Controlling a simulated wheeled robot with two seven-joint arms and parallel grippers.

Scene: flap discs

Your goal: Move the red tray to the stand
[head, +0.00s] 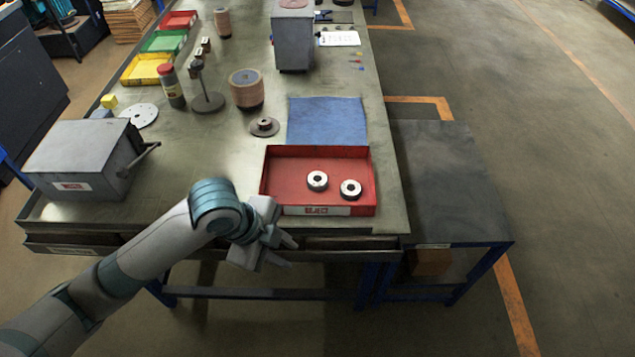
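The red tray (277,180) lies near the front right corner of the workbench, with two silver rings (317,181) inside and a label on its front wall. The stand is probably the lower dark table (455,185) against the bench's right side; its top is empty. My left gripper (288,254) is just in front of the tray's front left corner, over the bench's front edge. Its fingers look apart with nothing between them. It does not appear to hold the tray. My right gripper is out of the picture.
A blue mat (327,122) lies behind the tray. A grey box with a handle (85,160) stands at the bench's front left. A flanged disc (264,127), a disc stack (246,90) and a bottle (172,86) stand farther back. Floor right of the stand is clear.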

